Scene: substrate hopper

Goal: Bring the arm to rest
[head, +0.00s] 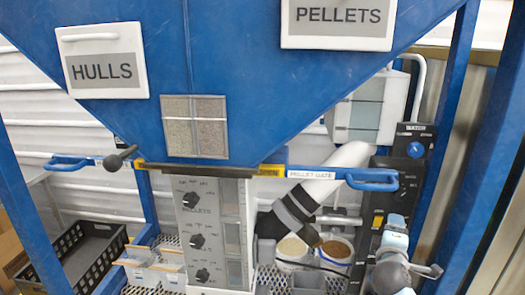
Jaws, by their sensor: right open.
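My right gripper (395,238) appears low at the right, in pale blue-grey and grey parts, with its arm below it near the bottom edge. It is open and I see nothing held in it. It stands in front of the lower part of the black control column (411,150); whether it touches the column is hard to tell. My left gripper and left arm are out of view.
A blue hopper (240,75) fills the top. The pellet gate's blue handle (372,181) sticks out to the right; another blue handle (70,163) is at left. A dial panel (203,235), buckets (336,249) and black crate (85,255) stand below. Blue posts flank the station.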

